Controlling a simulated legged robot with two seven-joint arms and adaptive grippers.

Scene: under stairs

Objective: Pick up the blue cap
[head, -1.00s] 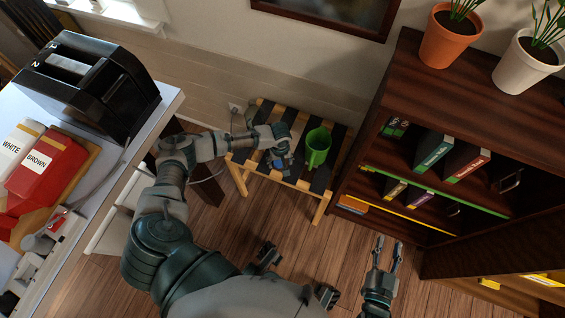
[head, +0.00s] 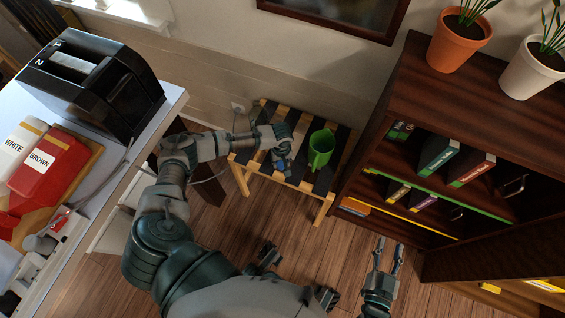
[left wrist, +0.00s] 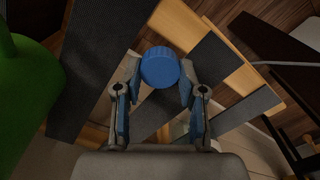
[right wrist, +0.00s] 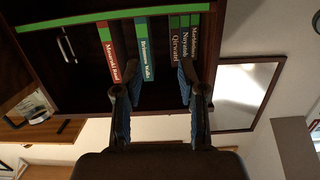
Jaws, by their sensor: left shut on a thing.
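The blue cap (left wrist: 160,67) is round with a ridged edge. In the left wrist view it sits between the fingertips of my left gripper (left wrist: 158,84), which is shut on it. I cannot tell whether the cap still touches the slats. My right gripper (head: 388,258) is open and empty over the floor in front of the bookshelf; its parted fingers also show in the right wrist view (right wrist: 158,85).
A white counter (head: 95,165) with a toaster (head: 92,85) is at the left.

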